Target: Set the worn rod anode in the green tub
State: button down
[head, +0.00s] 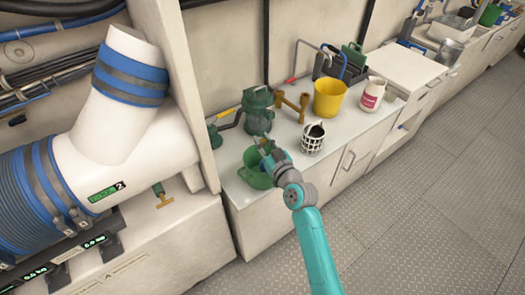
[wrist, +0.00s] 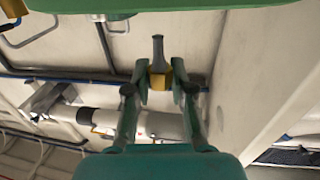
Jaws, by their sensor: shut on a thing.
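The green tub (head: 257,178) stands at the near left end of the white counter, partly covered by my wrist. My gripper (head: 264,147) is at the tub's far rim, apparently above its opening; the exact height is hard to tell. In the wrist view, my gripper (wrist: 160,83) is shut on the worn rod anode (wrist: 158,52), a dark grey rod with a brass-yellow head between the fingertips. The anode is too small to make out clearly in the head view. A green band (wrist: 150,5) crosses the top of the wrist view, possibly the tub.
A green strainer-like unit (head: 257,112) stands just behind the tub. The floor in front is clear.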

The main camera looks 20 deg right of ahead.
jog(key=shift+f, duration=2.3)
jog(key=shift+f, duration=0.1)
jog(key=c, duration=1)
grip_release()
jog(key=s+d, duration=0.2)
jog(key=s, duration=1)
